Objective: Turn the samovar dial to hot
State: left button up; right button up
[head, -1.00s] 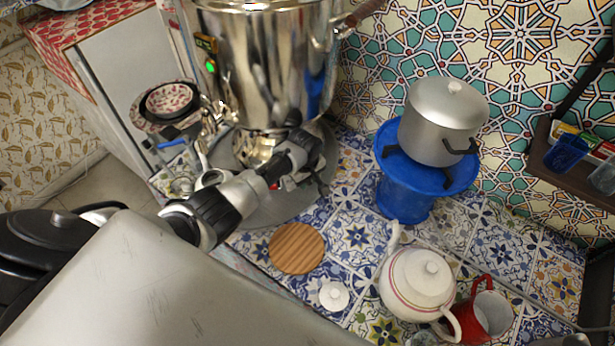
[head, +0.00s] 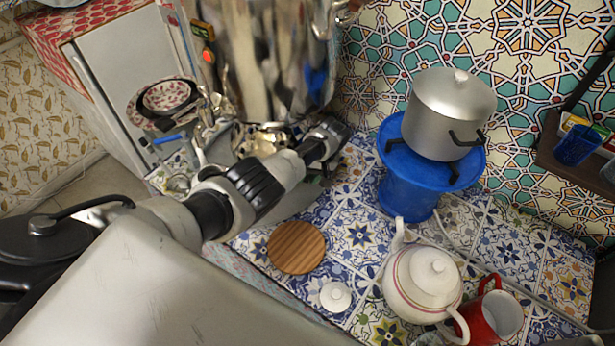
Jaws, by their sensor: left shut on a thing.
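The shiny metal samovar (head: 262,65) stands at the top centre, its top cut off by the frame. Its side panel carries a small display and an orange-red light (head: 207,56). My left arm reaches in from the left, and my left gripper (head: 320,160) is at the samovar's lower right, by its base. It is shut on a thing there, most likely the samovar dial. The gripper hides the dial, so its setting cannot be read. My right gripper is not in view.
A blue stand (head: 405,195) holds a grey pot (head: 447,115) to the right. A round wooden board (head: 296,247), small white lid (head: 335,297), white teapot (head: 423,280) and red mug (head: 490,315) are on the tiled counter. Patterned bowls (head: 168,97) stand left of the samovar.

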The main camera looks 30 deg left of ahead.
pick_arm(q)
jog(key=shift+w+r, duration=0.1)
dwell(0.3)
jog(key=o, duration=0.6)
jog(key=v, duration=1)
jog(key=shift+d+r, duration=0.15)
jog(key=shift+r, duration=0.15)
